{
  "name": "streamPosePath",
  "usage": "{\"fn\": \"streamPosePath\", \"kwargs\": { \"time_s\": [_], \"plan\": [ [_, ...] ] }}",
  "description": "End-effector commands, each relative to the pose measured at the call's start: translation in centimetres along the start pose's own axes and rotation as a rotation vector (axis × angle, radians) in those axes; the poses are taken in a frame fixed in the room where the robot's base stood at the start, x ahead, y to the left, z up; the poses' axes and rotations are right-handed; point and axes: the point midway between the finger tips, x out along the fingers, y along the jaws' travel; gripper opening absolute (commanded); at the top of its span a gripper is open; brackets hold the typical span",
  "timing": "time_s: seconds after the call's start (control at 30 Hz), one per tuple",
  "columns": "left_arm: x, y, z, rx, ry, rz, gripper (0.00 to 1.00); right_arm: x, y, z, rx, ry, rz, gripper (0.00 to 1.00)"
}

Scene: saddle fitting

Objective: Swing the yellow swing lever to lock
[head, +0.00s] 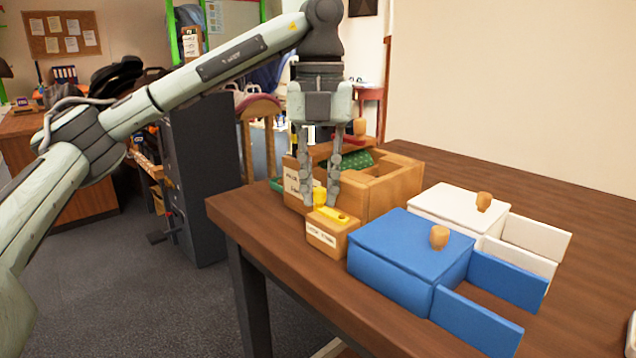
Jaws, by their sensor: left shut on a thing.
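The yellow swing lever (333,214) lies on top of a small labelled wooden block (326,235) at the table's near left edge. A yellow upright part (320,196) stands at its left end. My left gripper (320,203) comes down from above, its fingers on either side of this upright part, and is shut on it. The fingers hide some of the lever. My right gripper is not in view.
A larger wooden box (395,190) with a green patterned piece stands just behind. A blue box (395,262) and a white box (440,207), each with a wooden knob and projecting panels, stand to the right. The table (560,195) is clear at the back right.

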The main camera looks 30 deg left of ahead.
Motion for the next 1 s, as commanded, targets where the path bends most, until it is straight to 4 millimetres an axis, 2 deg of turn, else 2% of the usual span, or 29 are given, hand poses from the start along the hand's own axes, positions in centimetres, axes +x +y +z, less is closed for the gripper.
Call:
{"fn": "streamPosePath", "kwargs": {
  "time_s": [0.07,0.1,0.23,0.67,1.0],
  "plan": [
    [0.0,-0.1,0.0,-0.001,-0.002,-0.002,0.0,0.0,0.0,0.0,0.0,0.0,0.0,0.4],
    [0.0,-0.1,0.0,-0.002,-0.002,-0.002,0.21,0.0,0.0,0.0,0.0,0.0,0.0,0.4],
    [0.0,-0.1,0.0,-0.002,-0.002,-0.002,0.37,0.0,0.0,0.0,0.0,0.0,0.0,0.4],
    [-0.5,-0.1,0.1,-0.003,-0.005,-0.004,0.38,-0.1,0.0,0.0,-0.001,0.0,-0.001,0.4],
    [-4.9,-0.1,0.1,-0.004,-0.007,-0.003,0.38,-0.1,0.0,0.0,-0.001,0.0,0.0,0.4]
  ]
}}
